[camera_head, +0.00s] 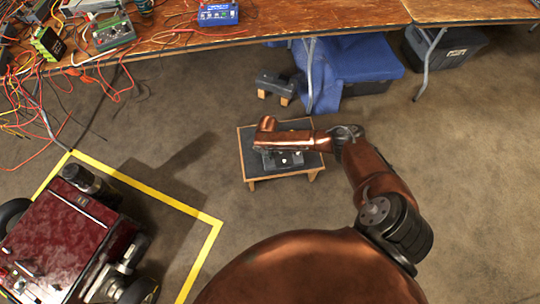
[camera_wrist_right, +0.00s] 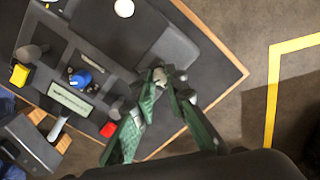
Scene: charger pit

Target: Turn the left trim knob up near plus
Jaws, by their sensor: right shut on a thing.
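The control box (camera_wrist_right: 100,62) lies on a small wood-edged table (camera_wrist_right: 225,62). It carries a blue knob (camera_wrist_right: 80,78), a yellow piece (camera_wrist_right: 20,75), a red button (camera_wrist_right: 108,129), grey knobs (camera_wrist_right: 28,54) and a pale display strip (camera_wrist_right: 72,100). My right gripper (camera_wrist_right: 162,82) has green fingers, with the tips closed on a small light knob (camera_wrist_right: 158,74) at the box's edge. Its pointer and markings are too small to read. In the head view, my right arm covers much of the box (camera_head: 283,159). My left gripper is not in view.
A long wooden bench (camera_head: 330,15) with wires and instruments runs along the back. A dark device (camera_head: 276,83) on wooden blocks stands behind the table. A red wheeled machine (camera_head: 60,235) sits within yellow floor tape (camera_head: 150,188) at left. Floor right of my arm is clear.

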